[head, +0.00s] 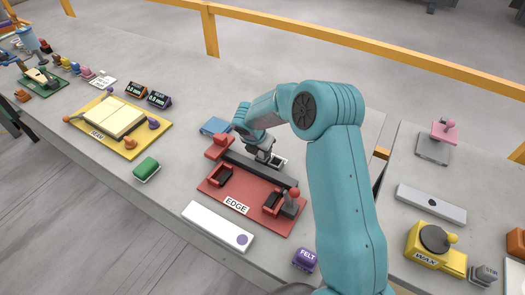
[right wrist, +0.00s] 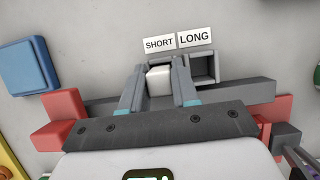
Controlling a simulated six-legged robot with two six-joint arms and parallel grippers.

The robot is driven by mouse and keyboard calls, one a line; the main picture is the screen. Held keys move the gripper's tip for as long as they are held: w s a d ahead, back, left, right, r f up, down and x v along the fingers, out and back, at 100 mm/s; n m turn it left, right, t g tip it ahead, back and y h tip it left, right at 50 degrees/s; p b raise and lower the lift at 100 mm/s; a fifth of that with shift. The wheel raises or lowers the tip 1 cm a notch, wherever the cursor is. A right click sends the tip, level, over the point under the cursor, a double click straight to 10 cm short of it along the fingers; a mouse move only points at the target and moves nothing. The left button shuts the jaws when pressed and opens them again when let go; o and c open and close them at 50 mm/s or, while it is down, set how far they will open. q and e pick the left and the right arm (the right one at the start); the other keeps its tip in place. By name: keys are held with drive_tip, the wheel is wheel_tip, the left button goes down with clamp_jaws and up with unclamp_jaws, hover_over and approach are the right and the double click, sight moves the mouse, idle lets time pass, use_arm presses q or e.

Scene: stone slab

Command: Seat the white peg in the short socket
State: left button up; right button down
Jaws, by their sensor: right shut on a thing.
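The white peg (right wrist: 159,80) is a pale block between the two fingers of my right gripper (right wrist: 158,72) in the right wrist view. The gripper is shut on it. The peg lies in line with the grey short socket (right wrist: 157,62), just under the SHORT label; how deep it sits cannot be told, as the fingers cover the socket's sides. The open grey long socket (right wrist: 204,68) is beside it, to the right, and looks empty. In the head view, my right gripper (head: 264,156) is behind the dark bar, and the peg is too small to make out. My left gripper is not in view.
The red EDGE fixture (head: 240,190) with its dark bar (head: 262,170) stands close to the gripper. A blue block (head: 215,126) lies left of it. A white bar (head: 217,226) and a green block (head: 146,168) lie nearer the slab's front edge.

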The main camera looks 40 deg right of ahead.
drive_tip(key=shift+s, duration=0.1)
drive_tip(key=c, duration=0.8)
unclamp_jaws()
drive_tip(key=shift+f, duration=0.1)
drive_tip(key=shift+c, duration=0.2)
drive_tip(key=shift+r, duration=0.35)
drive_tip(key=p+v, duration=0.5)
drive_tip(key=v, duration=0.6)
drive_tip(key=shift+a+r+p, duration=0.2)
drive_tip(key=shift+r+p, duration=0.15)
drive_tip(key=shift+p, duration=0.05)
